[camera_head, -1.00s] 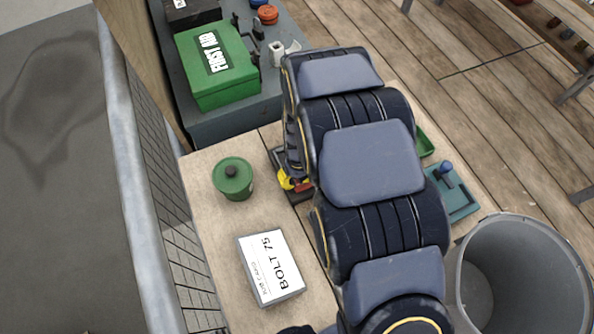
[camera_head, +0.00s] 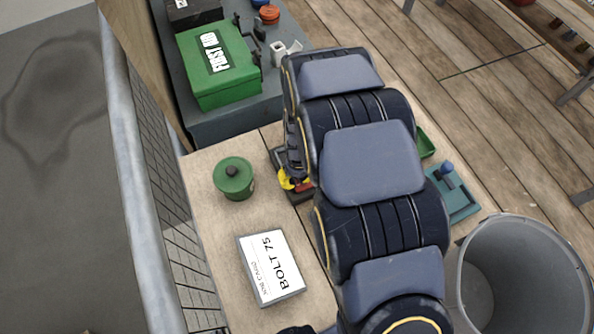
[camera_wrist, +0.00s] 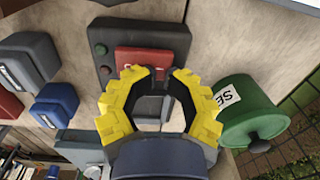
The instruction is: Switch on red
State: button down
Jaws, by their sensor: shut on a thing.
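A dark switch box (camera_wrist: 158,34) lies on the pale table top in the wrist view. It carries a red switch piece (camera_wrist: 142,58) and, on its left side, small round green (camera_wrist: 101,50) and red (camera_wrist: 106,70) buttons. My gripper (camera_wrist: 160,76), with yellow fingers, is shut on the red switch piece, its tips at the piece's near edge. A grey recessed part of the box shows between the fingers.
A green lidded tin (camera_head: 233,179) stands close beside the box, also in the wrist view (camera_wrist: 250,108). A teal tray with a blue knob (camera_head: 455,190) and a grey bin (camera_head: 520,280) are right. A green first aid case (camera_head: 217,65) is behind.

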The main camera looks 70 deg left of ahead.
jog(key=shift+w+d+f, duration=0.3)
jog(key=shift+w+d, duration=0.25)
jog(key=shift+w, duration=0.2)
notch_tip(320, 180, up, 15)
jog(key=a, duration=0.1)
jog(key=shift+f, duration=0.1)
dwell(0.3)
jog(key=shift+w+d+r+g, duration=0.1)
jog(key=shift+w+r+g, duration=0.2)
jog(key=shift+w+g, duration=0.5)
